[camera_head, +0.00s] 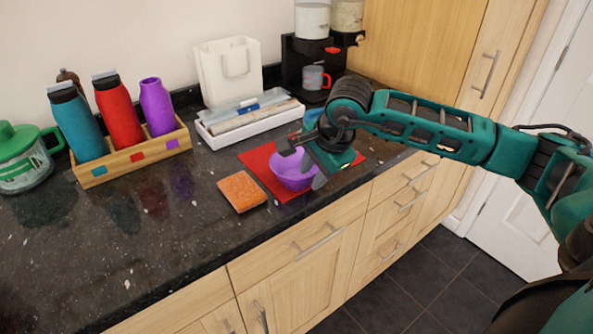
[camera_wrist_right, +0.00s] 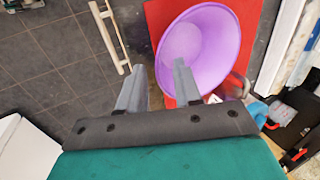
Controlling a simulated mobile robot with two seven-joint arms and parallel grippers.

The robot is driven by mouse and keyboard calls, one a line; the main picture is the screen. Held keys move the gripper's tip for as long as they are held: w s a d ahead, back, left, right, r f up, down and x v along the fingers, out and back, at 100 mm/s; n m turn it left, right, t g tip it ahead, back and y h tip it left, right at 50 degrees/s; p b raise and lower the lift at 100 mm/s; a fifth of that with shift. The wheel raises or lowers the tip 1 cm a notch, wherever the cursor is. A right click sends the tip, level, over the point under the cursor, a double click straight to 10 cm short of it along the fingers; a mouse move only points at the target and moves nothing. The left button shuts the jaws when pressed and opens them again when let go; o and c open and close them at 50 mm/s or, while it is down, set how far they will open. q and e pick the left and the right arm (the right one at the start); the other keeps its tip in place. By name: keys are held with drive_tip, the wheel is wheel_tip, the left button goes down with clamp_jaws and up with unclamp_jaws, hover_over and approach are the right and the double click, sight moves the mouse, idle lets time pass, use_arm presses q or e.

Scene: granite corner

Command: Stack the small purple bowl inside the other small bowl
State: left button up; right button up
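The small purple bowl (camera_head: 288,176) stands upright on a red mat (camera_head: 257,160) on the dark counter. A blue bowl (camera_head: 312,117), largely hidden by my right gripper, shows behind it; a blue piece also shows at the right in the wrist view (camera_wrist_right: 258,110). My right gripper (camera_head: 303,167) is over the purple bowl, pointing down. In the wrist view its two fingers (camera_wrist_right: 159,66) are apart, one over the inside of the purple bowl (camera_wrist_right: 205,45) and one outside its rim. I cannot tell whether they touch it. My left gripper is not in view.
An orange sponge-like block (camera_head: 242,191) lies left of the mat. A white tray (camera_head: 250,128), a coffee machine (camera_head: 310,70) with a red-handled cup, and a wooden bottle box (camera_head: 133,162) stand behind. The front left counter is clear; its edge runs close by the mat.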

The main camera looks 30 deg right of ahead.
drive_tip(key=shift+c, duration=0.5)
clamp_jaws()
drive_tip(key=shift+r, duration=0.1)
